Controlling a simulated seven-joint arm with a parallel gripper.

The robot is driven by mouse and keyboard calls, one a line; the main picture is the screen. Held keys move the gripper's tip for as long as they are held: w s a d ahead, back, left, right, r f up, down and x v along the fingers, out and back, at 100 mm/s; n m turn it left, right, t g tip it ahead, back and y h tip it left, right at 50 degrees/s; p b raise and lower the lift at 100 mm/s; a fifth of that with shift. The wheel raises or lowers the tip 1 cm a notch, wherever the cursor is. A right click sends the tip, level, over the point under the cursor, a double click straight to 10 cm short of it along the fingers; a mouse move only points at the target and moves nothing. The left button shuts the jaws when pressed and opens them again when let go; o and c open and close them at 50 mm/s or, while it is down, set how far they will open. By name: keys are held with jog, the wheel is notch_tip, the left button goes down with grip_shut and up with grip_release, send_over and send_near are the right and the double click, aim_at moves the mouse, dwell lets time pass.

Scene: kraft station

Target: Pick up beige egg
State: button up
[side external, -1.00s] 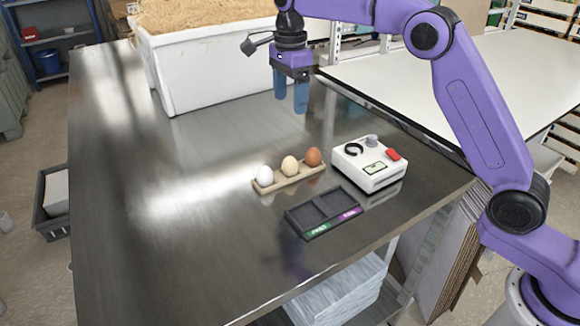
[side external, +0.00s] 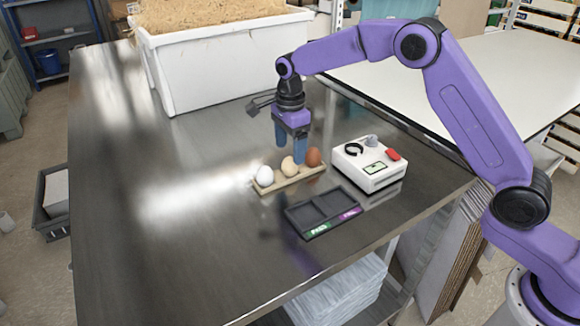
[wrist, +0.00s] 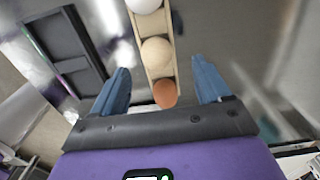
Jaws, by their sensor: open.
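The beige egg (side external: 288,166) sits in the middle of a light wooden holder (side external: 265,188), between a white egg (side external: 264,175) and a brown egg (side external: 313,157). My gripper (side external: 290,148) is open and empty, over the holder near the beige and brown eggs. One blue finger partly covers the space between these two eggs. In the wrist view the beige egg (wrist: 156,52) lies ahead of the fingers, and the brown egg (wrist: 165,94) is between the two spread fingertips (wrist: 162,78). I cannot tell the exact height of the fingers above the eggs.
A dark two-slot tray (side external: 322,212) with green and purple labels lies in front of the holder. A white device (side external: 369,166) with a red button stands to the right. A large white tub (side external: 215,65) stands behind. The left of the metal table (side external: 130,210) is clear.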

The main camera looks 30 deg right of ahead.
aim_at(290, 157)
notch_tip(290, 157, down, 4)
jog(key=shift+s+a, duration=0.1)
jog(key=shift+s, duration=0.05)
jog(key=shift+c, duration=0.2)
jog(key=c, duration=0.8)
jog(key=shift+c, duration=0.3)
jog(key=shift+r, duration=0.15)
